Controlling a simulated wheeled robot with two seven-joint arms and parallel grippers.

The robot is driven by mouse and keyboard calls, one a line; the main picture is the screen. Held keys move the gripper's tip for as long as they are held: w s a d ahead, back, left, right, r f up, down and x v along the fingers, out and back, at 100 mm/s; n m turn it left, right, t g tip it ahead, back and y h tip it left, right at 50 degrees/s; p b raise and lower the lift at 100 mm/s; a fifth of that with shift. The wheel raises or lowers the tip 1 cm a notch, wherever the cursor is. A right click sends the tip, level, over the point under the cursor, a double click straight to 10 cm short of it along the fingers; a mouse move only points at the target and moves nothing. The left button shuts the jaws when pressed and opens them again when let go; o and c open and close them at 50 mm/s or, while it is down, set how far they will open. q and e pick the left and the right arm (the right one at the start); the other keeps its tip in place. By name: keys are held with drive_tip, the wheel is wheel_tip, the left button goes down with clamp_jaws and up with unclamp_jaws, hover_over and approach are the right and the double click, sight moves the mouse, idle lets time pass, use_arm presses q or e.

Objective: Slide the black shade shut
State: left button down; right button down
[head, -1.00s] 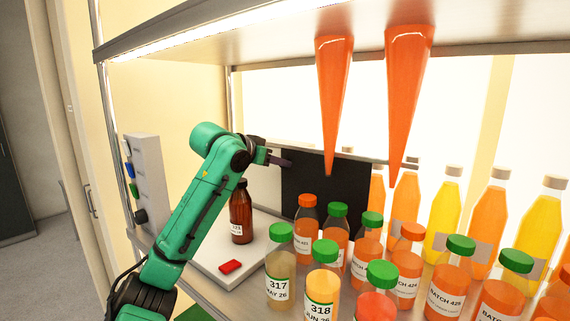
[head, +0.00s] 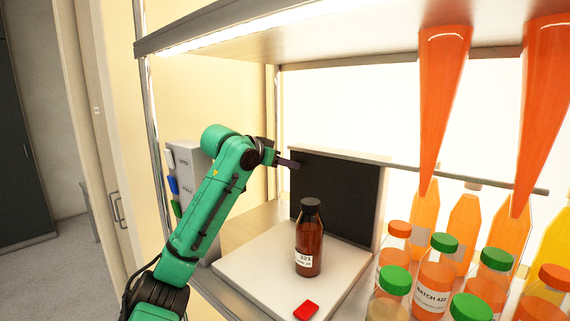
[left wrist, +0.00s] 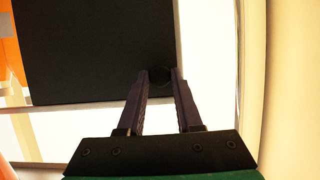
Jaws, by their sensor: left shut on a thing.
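The black shade (head: 352,200) is a flat dark panel hanging from a rail (head: 465,179) at the back of the shelf, behind the brown bottle (head: 309,248). My left gripper (head: 296,164) is at the shade's upper left edge. Bright backlight shows beside and beyond the shade. My right gripper is not in view.
The brown bottle stands upright on a white platform (head: 255,275) with a red piece (head: 306,311) at its front. Juice bottles (head: 434,275) crowd the right. Two orange cones (head: 441,90) hang from the upper shelf. A grey box with coloured buttons (head: 185,180) stands at left.

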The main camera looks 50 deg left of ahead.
use_arm(q)
drive_tip(key=shift+a+r, duration=0.15)
drive_tip(key=shift+r, duration=0.05)
drive_tip(key=c, duration=0.8)
unclamp_jaws()
drive_tip(key=shift+o, duration=1.1)
drive_tip(key=shift+s, duration=0.1)
drive_tip(key=shift+a+f, duration=0.15)
drive_tip(key=shift+a, duration=0.05)
drive_tip(key=b+v, duration=0.5)
drive_tip(key=v, duration=0.9)
drive_tip(key=shift+s, duration=0.25)
